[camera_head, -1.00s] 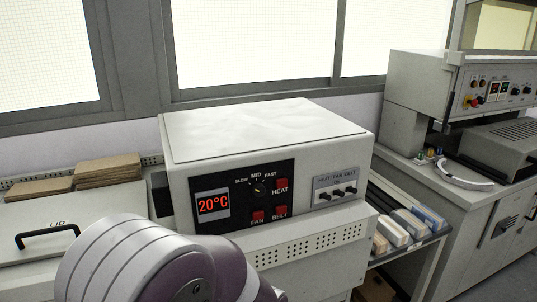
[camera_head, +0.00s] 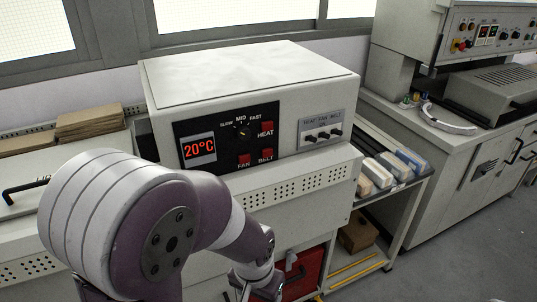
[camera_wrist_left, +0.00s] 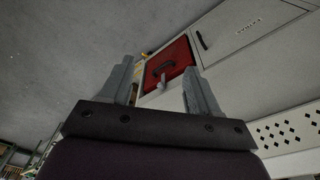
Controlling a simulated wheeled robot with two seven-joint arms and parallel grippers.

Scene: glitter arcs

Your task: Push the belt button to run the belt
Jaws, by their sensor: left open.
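The red belt button (camera_head: 265,155) is on the black front panel (camera_head: 223,139) of the white oven-like machine (camera_head: 245,75), above its "BELT" label or beside it. The red fan button (camera_head: 243,161) is to its left and the red heat button (camera_head: 267,127) is above it. The display reads 20°C. My left arm crosses the lower left of the head view, its wrist low in front of the machine and well below the button. In the left wrist view my left gripper (camera_wrist_left: 160,75) is open and empty, facing the floor and cabinet side. My right gripper is not in view.
A red box (camera_head: 303,275) with a handle sits under the machine. A rack with several pale blocks (camera_head: 385,170) stands to the right. Brown boards (camera_head: 85,122) lie at left.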

